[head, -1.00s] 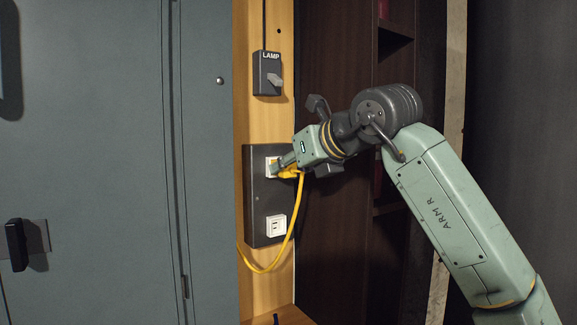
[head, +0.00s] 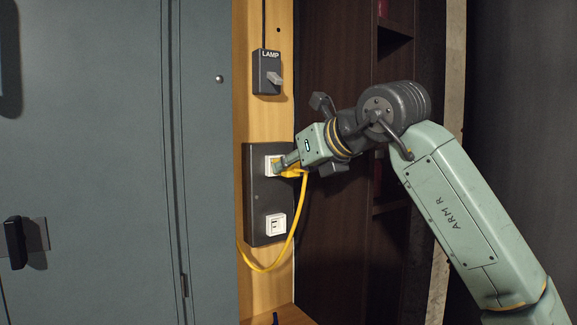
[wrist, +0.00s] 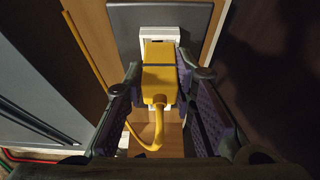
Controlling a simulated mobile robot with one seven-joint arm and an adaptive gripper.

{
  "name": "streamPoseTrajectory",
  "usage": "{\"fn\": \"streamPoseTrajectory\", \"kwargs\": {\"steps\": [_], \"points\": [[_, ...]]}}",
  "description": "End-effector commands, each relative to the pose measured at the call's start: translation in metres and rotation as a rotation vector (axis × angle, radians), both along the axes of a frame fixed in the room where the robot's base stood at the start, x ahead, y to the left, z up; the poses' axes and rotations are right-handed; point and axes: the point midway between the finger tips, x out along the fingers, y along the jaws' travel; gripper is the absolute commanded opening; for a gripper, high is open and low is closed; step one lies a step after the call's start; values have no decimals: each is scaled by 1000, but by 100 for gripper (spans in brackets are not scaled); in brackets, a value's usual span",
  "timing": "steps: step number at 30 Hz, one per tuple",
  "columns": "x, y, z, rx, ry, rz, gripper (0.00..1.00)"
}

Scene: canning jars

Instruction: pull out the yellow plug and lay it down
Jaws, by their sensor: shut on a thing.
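The yellow plug (head: 291,173) is at the upper white socket (head: 271,163) on the dark outlet plate. In the wrist view the plug (wrist: 158,82) lies between the two fingers, its front facing the white socket (wrist: 160,34). I cannot tell whether its prongs are still in the socket. My gripper (head: 284,168) is shut on the plug; it also shows in the wrist view (wrist: 159,88). A yellow cord (head: 287,241) hangs from the plug in a loop down to the left.
The lower white socket (head: 275,225) is empty. A LAMP switch (head: 267,73) sits above the plate (head: 256,205) on the wooden post. A grey cabinet (head: 90,150) stands at left, dark shelving (head: 335,240) at right. A wooden ledge (head: 285,315) shows below.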

Motion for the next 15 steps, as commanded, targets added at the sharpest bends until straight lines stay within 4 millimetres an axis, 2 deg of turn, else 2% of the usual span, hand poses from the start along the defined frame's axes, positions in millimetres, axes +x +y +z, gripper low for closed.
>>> {"fn": "streamPoseTrajectory", "kwargs": {"steps": [15], "points": [[-22,-14,0,-1,-2,-1,0]]}}
